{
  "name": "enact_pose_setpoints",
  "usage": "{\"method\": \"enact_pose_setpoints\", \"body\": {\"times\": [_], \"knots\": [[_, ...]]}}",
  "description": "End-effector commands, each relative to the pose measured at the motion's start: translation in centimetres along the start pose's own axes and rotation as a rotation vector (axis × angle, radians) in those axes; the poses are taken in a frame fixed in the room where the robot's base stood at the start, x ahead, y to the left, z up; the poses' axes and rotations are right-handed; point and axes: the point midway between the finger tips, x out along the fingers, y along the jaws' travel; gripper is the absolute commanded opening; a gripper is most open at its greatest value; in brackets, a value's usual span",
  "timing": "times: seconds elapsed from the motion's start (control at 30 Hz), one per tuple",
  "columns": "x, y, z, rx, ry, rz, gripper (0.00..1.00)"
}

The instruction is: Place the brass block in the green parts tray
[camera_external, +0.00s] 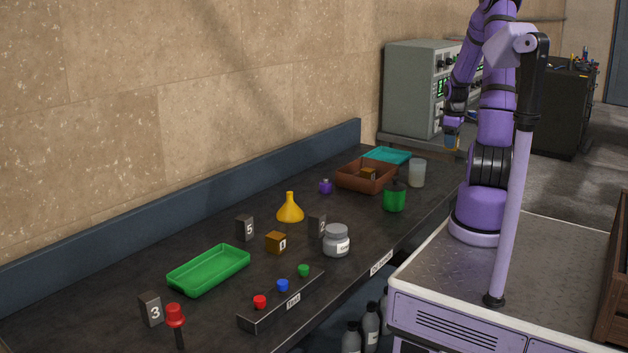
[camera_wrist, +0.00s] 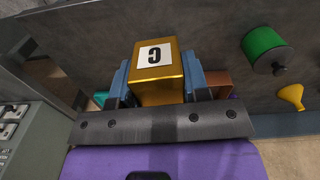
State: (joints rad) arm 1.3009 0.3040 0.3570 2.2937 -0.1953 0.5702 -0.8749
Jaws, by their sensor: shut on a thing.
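A brass-coloured block (camera_wrist: 159,90) with a white letter label sits between the blue fingers of my gripper (camera_wrist: 157,78), which is shut on it. The green parts tray (camera_external: 209,286) lies empty on the near left part of the bench, far from my gripper. It does not show in the wrist view.
Two similar brass-coloured blocks show: one on the bench (camera_external: 276,242), one in the brown tray (camera_external: 350,182). A yellow funnel (camera_external: 290,211), green can (camera_external: 395,198), grey jar (camera_external: 336,243), numbered dark blocks and a button strip (camera_external: 262,314) stand around the bench.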

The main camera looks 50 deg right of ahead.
Motion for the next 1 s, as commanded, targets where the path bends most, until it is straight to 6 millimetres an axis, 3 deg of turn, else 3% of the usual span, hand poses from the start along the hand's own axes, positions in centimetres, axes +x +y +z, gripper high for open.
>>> {"method": "enact_pose_setpoints", "body": {"times": [0.27, 0.47, 0.77, 1.0], "knots": [[0.0, -1.6, -4.6, -0.092, 0.002, 0.0, 0.04], [0.0, -4.0, -9.4, -0.191, 0.003, 0.0, 0.04], [-0.1, -9.7, -17.1, -0.36, 0.004, -0.002, 0.04], [-0.1, -15.5, -22.4, -0.493, 0.004, -0.003, 0.04]]}}
